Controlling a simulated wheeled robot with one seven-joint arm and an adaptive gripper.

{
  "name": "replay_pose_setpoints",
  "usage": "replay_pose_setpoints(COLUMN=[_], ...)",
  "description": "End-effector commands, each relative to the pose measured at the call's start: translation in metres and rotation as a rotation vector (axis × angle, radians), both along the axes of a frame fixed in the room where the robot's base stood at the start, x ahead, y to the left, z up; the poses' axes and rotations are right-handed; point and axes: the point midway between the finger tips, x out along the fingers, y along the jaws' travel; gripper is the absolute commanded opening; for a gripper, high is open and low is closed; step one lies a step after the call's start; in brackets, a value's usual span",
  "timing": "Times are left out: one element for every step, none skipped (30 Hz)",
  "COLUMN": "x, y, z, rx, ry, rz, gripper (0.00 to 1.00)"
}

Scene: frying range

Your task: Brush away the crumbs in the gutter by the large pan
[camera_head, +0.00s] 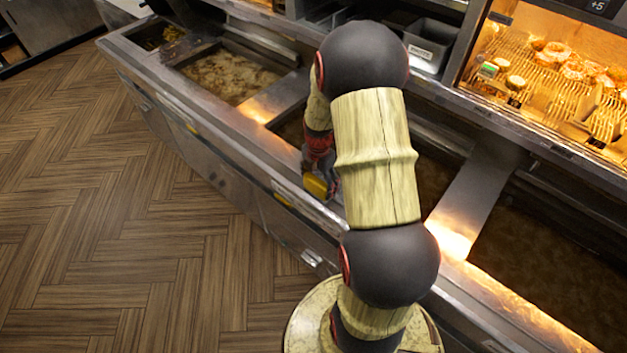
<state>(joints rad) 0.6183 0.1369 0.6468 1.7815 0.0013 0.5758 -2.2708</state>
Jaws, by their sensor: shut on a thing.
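My gripper (320,160) is at the front edge of the frying range, partly hidden behind my arm. It is shut on a small yellow thing (314,187), which could be part of a brush; I see no bristles. The yellow thing is over or on the metal front rim (270,173); I cannot tell if it touches. A large pan of dark oil (560,262) lies at the right. Another pan (291,127) lies behind my gripper, mostly covered by my arm. I cannot make out crumbs in the gutter.
A pan with brownish, bubbly oil (228,76) is at the upper left. Bright metal dividers (478,198) separate the pans. A lit display case with fried food (560,62) stands at the back right. A grey bin (430,45) stands beside it. The wooden floor (110,210) at left is clear.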

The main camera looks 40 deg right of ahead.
Motion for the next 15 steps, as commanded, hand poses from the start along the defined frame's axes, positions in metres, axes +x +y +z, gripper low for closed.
replay_pose_setpoints(x=[-0.005, -0.007, -0.010, -0.011, -0.012, -0.013, -0.013, -0.014, -0.016, -0.017, -0.019, -0.022, -0.024, -0.026, -0.029], y=[0.000, 0.000, -0.001, -0.001, -0.001, -0.001, -0.001, -0.001, -0.001, -0.001, -0.001, -0.001, -0.001, -0.001, -0.001], z=[-0.001, -0.001, -0.001, -0.002, -0.002, -0.002, -0.002, -0.002, -0.002, -0.002, -0.002, -0.001, -0.001, -0.001, -0.001], rx=[0.002, 0.001, 0.001, 0.001, 0.001, 0.001, 0.001, 0.002, 0.002, 0.002, 0.002, 0.003, 0.003, 0.003, 0.003], ry=[0.002, 0.002, 0.002, 0.002, 0.002, 0.002, 0.002, 0.002, 0.002, 0.003, 0.003, 0.003, 0.003, 0.003, 0.003], rz=[-0.001, -0.002, -0.002, -0.002, -0.002, -0.002, -0.002, -0.001, -0.001, -0.001, -0.001, -0.001, -0.001, -0.001, -0.002], gripper=[0.34, 0.34, 0.34, 0.34, 0.34, 0.34, 0.34, 0.34, 0.34, 0.34, 0.34, 0.34, 0.34, 0.34, 0.34])
